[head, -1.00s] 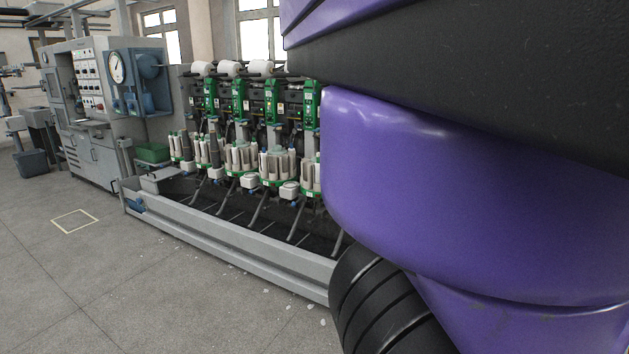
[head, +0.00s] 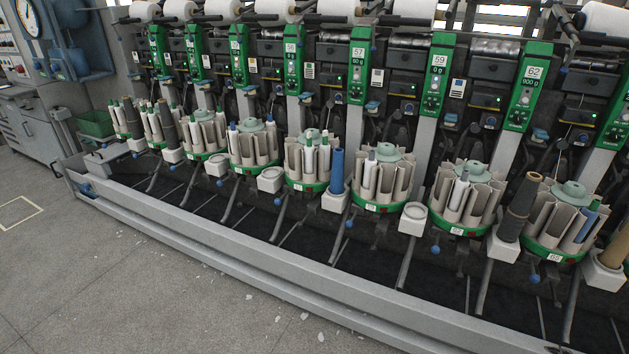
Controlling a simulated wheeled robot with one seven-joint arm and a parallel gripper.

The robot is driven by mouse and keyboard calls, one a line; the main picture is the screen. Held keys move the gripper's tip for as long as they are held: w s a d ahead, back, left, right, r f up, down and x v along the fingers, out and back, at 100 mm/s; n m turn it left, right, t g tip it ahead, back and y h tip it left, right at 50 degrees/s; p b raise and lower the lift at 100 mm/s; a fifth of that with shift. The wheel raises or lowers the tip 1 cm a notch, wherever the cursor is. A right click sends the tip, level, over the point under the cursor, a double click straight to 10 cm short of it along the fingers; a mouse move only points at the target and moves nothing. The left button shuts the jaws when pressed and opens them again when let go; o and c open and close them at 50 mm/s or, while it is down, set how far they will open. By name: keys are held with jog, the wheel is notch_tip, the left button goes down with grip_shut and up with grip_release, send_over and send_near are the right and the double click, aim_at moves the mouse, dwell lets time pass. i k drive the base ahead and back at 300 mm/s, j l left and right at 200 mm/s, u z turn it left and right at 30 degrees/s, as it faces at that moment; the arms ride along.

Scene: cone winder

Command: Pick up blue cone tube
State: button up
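A blue cone tube (head: 337,171) stands upright, narrow end up, in a square white holder (head: 334,201) near the middle of the head view. The holder sits between two round tube magazines with green bases, the left one (head: 309,163) and the right one (head: 381,180). A second, slimmer blue tube (head: 588,222) leans inside the magazine at the far right, partly hidden by its walls. My gripper is not in view.
A long grey trough edge (head: 240,262) runs along the machine's front. A dark cone tube (head: 519,205) and a tan one (head: 615,248) stand in holders at the right. An empty white holder (head: 412,218) is right of centre. The floor (head: 130,290) in front is clear except for small white scraps.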

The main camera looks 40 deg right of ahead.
aim_at(337, 182)
jog(key=z, duration=0.95)
jog(key=i+u, duration=0.35)
jog(key=i, duration=0.25)
jog(key=i+u, duration=0.35)
jog(key=i, duration=0.25)
jog(key=i+l+u, duration=0.25)
jog(key=i+u, duration=0.15)
jog(key=i, duration=0.15)
